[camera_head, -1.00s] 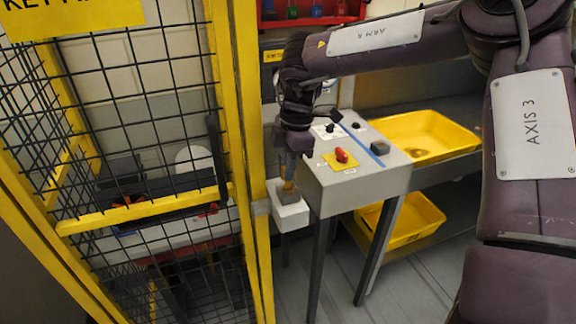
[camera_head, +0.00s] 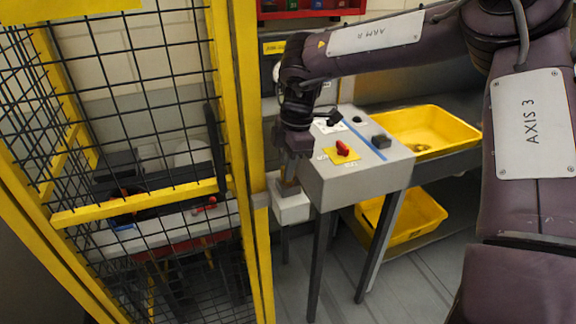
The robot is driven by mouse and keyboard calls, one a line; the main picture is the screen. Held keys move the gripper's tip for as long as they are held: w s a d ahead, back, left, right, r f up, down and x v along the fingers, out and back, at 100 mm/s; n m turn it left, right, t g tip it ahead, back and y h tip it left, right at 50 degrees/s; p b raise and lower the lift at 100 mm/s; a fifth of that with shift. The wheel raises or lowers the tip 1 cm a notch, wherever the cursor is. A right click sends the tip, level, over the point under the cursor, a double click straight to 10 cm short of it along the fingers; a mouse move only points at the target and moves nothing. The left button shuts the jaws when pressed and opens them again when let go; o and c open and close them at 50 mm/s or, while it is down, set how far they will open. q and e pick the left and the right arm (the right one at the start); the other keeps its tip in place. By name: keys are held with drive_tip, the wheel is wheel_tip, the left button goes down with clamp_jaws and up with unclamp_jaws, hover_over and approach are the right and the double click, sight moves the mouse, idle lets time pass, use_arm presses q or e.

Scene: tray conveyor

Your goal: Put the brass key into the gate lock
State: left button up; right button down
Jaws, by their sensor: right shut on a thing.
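My right gripper (camera_head: 290,178) comes down from my purple arm and is just over the gate lock (camera_head: 292,208), a pale box on the yellow gate post beside the control stand. The gripper is shut on the brass key, of which only a small brownish bit (camera_head: 288,188) shows between the fingers and the top of the lock. Whether the key is inside the lock's opening or only touching its top cannot be told. My left gripper is out of view.
The yellow-framed mesh gate (camera_head: 140,203) stands at left. The grey control stand (camera_head: 352,180) with a red knob (camera_head: 342,149) is close right of the lock. Yellow trays (camera_head: 436,126) stand on the shelves behind. Open floor lies in front.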

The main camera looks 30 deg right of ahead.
drive_tip(key=shift+f, duration=0.2)
drive_tip(key=c, duration=1.5)
unclamp_jaws()
drive_tip(key=shift+r, duration=0.1)
drive_tip(key=shift+o, duration=0.2)
drive_tip(key=r, duration=0.5)
drive_tip(key=d+r, duration=0.1)
drive_tip(key=r, duration=0.1)
drive_tip(key=shift+s+r+b, duration=0.15)
drive_tip(key=shift+r+b, duration=0.15)
drive_tip(key=shift+r, duration=0.05)
drive_tip(key=shift+d, duration=0.1)
